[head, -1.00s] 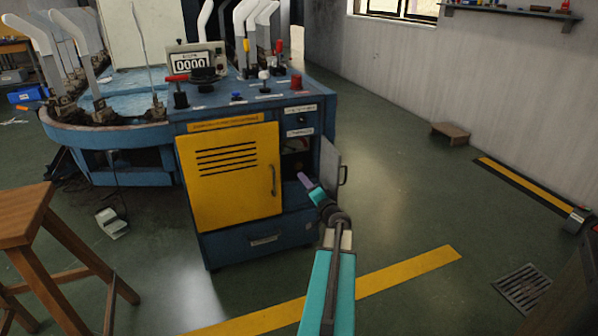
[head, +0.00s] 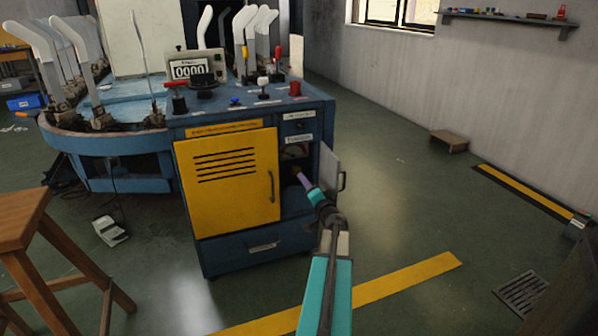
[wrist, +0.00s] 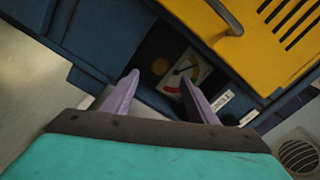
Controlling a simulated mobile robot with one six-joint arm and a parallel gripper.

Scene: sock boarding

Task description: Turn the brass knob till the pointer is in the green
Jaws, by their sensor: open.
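The brass knob (wrist: 160,66) shows as a round, dull gold disc inside the open dark compartment of the blue machine. Beside it is a pale gauge (wrist: 186,72) with yellow and red bands and a dark pointer; the exact band under the pointer is too small to tell. The gauge also shows in the head view (head: 294,152), while the knob there is hard to make out. My gripper (wrist: 160,80) has its two purple fingers apart, with the knob seen between and beyond their tips, nothing held. In the head view my gripper (head: 302,178) points into the compartment opening.
A small grey door (head: 329,176) stands open at the compartment's right, close to my arm. The yellow louvred door (head: 232,185) is shut on the left. A wooden stool (head: 22,215) stands at far left.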

